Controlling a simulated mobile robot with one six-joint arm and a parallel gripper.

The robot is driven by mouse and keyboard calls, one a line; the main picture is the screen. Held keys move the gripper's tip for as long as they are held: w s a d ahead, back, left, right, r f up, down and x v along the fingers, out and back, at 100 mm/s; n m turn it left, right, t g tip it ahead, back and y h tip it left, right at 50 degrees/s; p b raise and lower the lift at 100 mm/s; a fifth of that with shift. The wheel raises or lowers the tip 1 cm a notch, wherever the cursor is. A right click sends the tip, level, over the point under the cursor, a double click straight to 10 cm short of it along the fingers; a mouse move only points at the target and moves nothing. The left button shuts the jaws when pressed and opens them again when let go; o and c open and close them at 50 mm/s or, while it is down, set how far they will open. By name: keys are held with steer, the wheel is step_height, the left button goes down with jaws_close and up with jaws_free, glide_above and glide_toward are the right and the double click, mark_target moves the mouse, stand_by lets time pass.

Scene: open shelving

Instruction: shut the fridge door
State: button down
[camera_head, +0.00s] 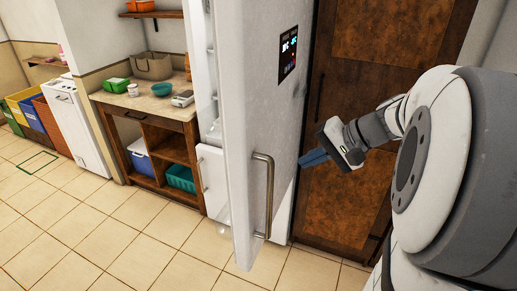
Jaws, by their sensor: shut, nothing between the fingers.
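The white fridge door (255,110) stands partly open and fills the middle of the view. A dark display panel is set high on its outer face, and a curved metal handle (268,195) is mounted low on it. Part of the fridge interior (207,130) shows to the left of the door edge, with shelves and a white drawer. My gripper (312,158) is to the right of the door, on its outer side, with blue fingers shut and empty, pointing left toward the door face. I cannot tell whether the fingertips touch the door.
A brown wooden cabinet (370,90) stands behind my arm. Left of the fridge is a wooden counter (150,108) with bowls, a basket and bins. A white appliance (77,125) and coloured bins (40,118) stand farther left. The tiled floor (130,240) in front is clear.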

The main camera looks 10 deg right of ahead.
mark_target(257, 174)
steer(key=shift+w+a+r+p+x, duration=0.15)
steer(key=shift+a+r+p+x, duration=0.2)
steer(key=shift+x, duration=1.55)
steer(key=shift+w+a+r+p+x, duration=0.15)
steer(key=shift+r+p+x, duration=0.2)
steer(key=shift+x, duration=1.55)
steer(key=shift+w+a+r+p+x, duration=0.2)
steer(key=shift+p+x, duration=0.25)
steer(key=shift+x, duration=1.5)
